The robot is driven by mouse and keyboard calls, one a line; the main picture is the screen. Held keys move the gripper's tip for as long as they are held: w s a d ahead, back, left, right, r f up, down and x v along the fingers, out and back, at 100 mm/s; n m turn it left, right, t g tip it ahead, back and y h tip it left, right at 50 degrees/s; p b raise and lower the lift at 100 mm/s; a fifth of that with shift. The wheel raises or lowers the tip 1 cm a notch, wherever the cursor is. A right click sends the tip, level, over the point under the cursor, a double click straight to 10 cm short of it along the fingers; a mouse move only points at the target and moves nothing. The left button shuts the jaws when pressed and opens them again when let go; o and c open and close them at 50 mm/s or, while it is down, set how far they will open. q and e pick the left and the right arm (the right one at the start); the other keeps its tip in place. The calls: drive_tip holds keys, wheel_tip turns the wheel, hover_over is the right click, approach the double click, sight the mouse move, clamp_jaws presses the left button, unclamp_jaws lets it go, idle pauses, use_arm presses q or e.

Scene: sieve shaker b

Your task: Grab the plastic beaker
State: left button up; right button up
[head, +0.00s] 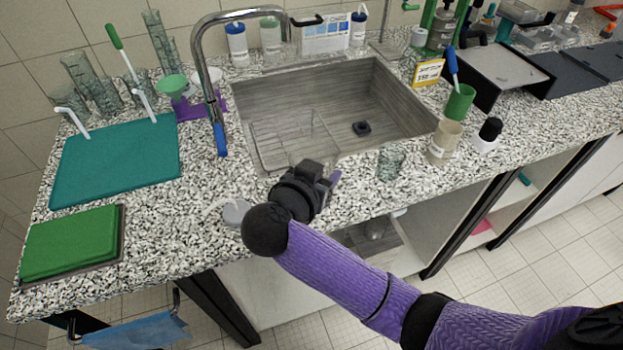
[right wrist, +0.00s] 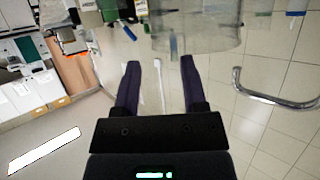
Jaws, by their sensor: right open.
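A clear beaker (head: 391,160) stands upright on the speckled counter near the front edge, right of the sink's front corner. A beige, cloudy beaker (head: 445,142) stands to its right; I cannot tell for sure which is the plastic one. My right gripper (head: 333,178) is over the counter's front edge, left of the clear beaker and apart from it. In the right wrist view its two purple fingers (right wrist: 160,65) are spread with nothing between them. A large clear vessel (right wrist: 197,32) shows beyond the fingertips, cut by the top edge. My left gripper is not in view.
The sink (head: 400,95) lies behind the gripper, with the tap (head: 205,75) to its left. A green cup (head: 460,103) and a black-capped bottle (head: 488,133) stand near the beakers.

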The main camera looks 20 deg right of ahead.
sight(336, 159)
drive_tip(key=b+x, duration=0.1)
drive_tip(key=x, duration=0.3)
drive_tip(key=shift+w+d+f, duration=0.15)
drive_tip(key=shift+w+d, duration=0.05)
clamp_jaws()
drive_tip(key=shift+s+f, duration=0.15)
idle(0.9)
